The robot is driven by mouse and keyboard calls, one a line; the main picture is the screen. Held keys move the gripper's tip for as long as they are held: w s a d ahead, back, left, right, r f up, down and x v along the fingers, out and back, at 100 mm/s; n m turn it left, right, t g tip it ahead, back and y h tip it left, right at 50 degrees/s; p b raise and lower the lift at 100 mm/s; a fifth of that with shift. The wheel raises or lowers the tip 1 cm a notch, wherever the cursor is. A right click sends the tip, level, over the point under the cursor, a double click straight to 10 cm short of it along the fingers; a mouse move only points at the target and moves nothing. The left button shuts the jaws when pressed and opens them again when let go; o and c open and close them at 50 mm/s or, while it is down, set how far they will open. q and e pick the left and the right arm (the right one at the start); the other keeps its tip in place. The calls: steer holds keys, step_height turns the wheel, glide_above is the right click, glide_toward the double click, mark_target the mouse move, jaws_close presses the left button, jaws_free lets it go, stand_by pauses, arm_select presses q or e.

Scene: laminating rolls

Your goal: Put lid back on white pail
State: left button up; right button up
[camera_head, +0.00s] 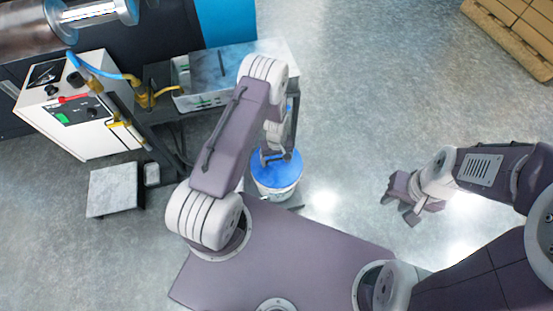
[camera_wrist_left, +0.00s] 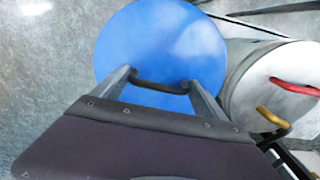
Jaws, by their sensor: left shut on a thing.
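The blue round lid (camera_head: 266,167) hangs under my left gripper (camera_head: 280,155) in the head view, over the white pail (camera_head: 277,188). In the left wrist view the lid (camera_wrist_left: 165,40) fills the upper middle, and my left gripper (camera_wrist_left: 160,85) is shut on its black handle (camera_wrist_left: 158,87). The white pail (camera_wrist_left: 262,85) shows to the right there, its mouth uncovered, the lid's edge overlapping its side. The lid's height above the pail is hard to tell. My right gripper (camera_head: 396,202) is open and empty, away to the right.
Red (camera_wrist_left: 295,87) and yellow (camera_wrist_left: 271,117) handles show at the pail's mouth. A grey table (camera_head: 225,70) with a white bin (camera_head: 190,98) stands behind the pail. A white machine box (camera_head: 75,105) is at left. Floor to the right is clear; pallet boxes (camera_head: 520,30) stand far right.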

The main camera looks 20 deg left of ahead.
arm_select(q)
steer(key=o, duration=1.3)
step_height(320, 180, up, 7)
steer(key=p, duration=0.6)
steer(key=shift+c, duration=0.4)
jaws_close()
